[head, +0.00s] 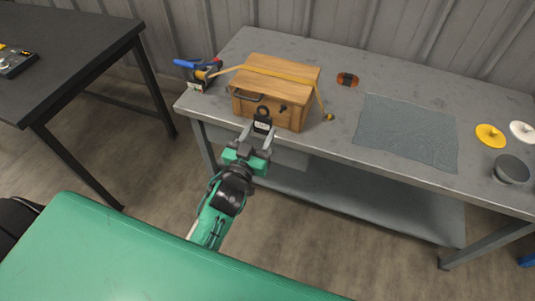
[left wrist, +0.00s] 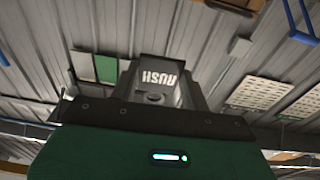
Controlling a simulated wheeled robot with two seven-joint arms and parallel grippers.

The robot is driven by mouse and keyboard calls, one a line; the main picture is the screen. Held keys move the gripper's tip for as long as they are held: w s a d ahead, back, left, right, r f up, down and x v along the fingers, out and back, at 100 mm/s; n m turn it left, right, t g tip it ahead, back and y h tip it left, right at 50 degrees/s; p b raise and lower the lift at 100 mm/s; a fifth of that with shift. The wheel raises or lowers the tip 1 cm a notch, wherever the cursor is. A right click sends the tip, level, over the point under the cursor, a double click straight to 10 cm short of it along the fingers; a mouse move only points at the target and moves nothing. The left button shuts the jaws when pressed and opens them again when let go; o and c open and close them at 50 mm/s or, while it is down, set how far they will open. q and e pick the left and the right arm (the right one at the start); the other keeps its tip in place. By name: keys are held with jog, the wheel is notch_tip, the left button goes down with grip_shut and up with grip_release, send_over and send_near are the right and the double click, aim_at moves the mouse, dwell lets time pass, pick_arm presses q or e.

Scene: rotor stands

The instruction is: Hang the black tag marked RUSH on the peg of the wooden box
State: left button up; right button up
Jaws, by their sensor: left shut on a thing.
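The wooden box (head: 278,80) stands near the front left edge of the grey table, with a yellow strap over its lid. Its front face has a dark handle and a small dark peg (head: 284,108) right of the middle. My left gripper (head: 258,133) is in front of the box and shut on the black tag (head: 262,126). The tag's ring end points up, left of the peg and apart from it in the picture. In the left wrist view the tag (left wrist: 158,78) shows RUSH upside down between the fingers. My right gripper is in neither view.
A tape dispenser (head: 200,75) stands left of the box. A dark table (head: 75,60) stands at the left.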

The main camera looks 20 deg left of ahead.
pick_arm(q)
jog(key=w+f+b, duration=1.2)
jog(key=f+b, duration=0.2)
jog(key=shift+w+g, duration=0.35)
jog(key=shift+g, duration=0.05)
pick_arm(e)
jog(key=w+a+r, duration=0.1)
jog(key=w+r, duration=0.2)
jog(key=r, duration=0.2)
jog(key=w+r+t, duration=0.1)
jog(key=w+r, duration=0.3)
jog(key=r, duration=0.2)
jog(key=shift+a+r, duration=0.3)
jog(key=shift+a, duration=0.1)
pick_arm(q)
jog(key=shift+d+r, duration=0.1)
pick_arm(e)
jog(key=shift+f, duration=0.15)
pick_arm(q)
jog(key=shift+w, duration=0.1)
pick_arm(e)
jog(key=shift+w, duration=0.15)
pick_arm(q)
jog(key=shift+w, duration=0.2)
jog(key=shift+w, duration=0.25)
